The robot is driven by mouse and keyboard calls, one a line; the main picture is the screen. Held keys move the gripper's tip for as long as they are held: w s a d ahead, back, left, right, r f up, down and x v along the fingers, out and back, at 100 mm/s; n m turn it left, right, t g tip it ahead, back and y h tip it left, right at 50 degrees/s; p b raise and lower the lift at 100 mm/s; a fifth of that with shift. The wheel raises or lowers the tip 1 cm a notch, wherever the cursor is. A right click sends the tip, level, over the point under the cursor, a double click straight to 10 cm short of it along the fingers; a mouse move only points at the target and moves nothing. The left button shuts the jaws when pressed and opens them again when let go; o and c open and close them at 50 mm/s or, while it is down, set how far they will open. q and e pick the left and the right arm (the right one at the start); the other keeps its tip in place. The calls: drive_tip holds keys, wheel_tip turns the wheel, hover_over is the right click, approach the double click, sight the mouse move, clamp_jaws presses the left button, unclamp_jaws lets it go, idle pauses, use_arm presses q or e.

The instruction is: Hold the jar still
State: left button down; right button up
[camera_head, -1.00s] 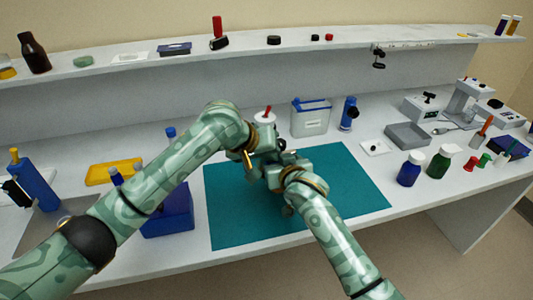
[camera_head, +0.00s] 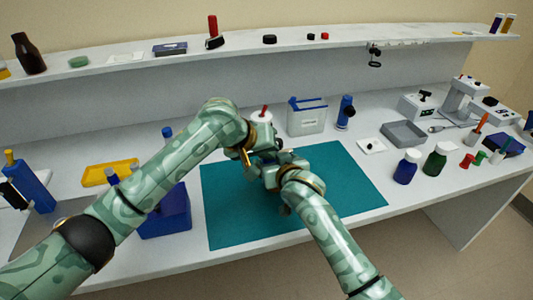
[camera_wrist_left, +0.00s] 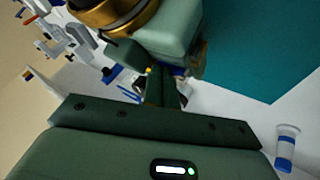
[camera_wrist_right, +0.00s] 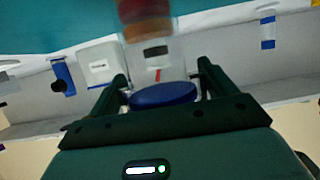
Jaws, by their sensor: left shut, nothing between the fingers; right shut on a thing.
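In the right wrist view a round blue top (camera_wrist_right: 163,95), which I take for the jar's lid, sits between the fingers of my right gripper (camera_wrist_right: 162,80).
A blue box (camera_head: 165,215) stands left of the mat, near a yellow tray (camera_head: 108,173). A white container with a blue rim (camera_head: 307,117) and a blue bottle (camera_head: 345,112) stand behind. Bottles (camera_head: 406,168) stand right. The mat's right part is clear.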

use_arm(q)
drive_tip(key=shift+d+r, duration=0.15)
drive_tip(key=shift+d, duration=0.05)
drive_tip(key=shift+w+d+r, duration=0.25)
drive_tip(key=shift+d+r, duration=0.05)
drive_tip(key=shift+d, duration=0.25)
use_arm(e)
drive_tip(key=shift+a, duration=0.1)
use_arm(q)
drive_tip(key=shift+w+d+r, duration=0.1)
drive_tip(key=shift+d+r, duration=0.2)
drive_tip(key=shift+d, duration=0.15)
use_arm(e)
drive_tip(key=shift+s+a, duration=0.1)
drive_tip(key=shift+a, duration=0.1)
use_arm(q)
drive_tip(key=shift+d, duration=0.1)
use_arm(e)
drive_tip(key=shift+f, duration=0.15)
use_arm(q)
drive_tip(key=shift+r, duration=0.1)
use_arm(e)
drive_tip(key=shift+d, duration=0.1)
use_arm(q)
drive_tip(key=shift+a+r, duration=0.2)
drive_tip(key=shift+r, duration=0.3)
use_arm(e)
drive_tip(key=shift+d, duration=0.2)
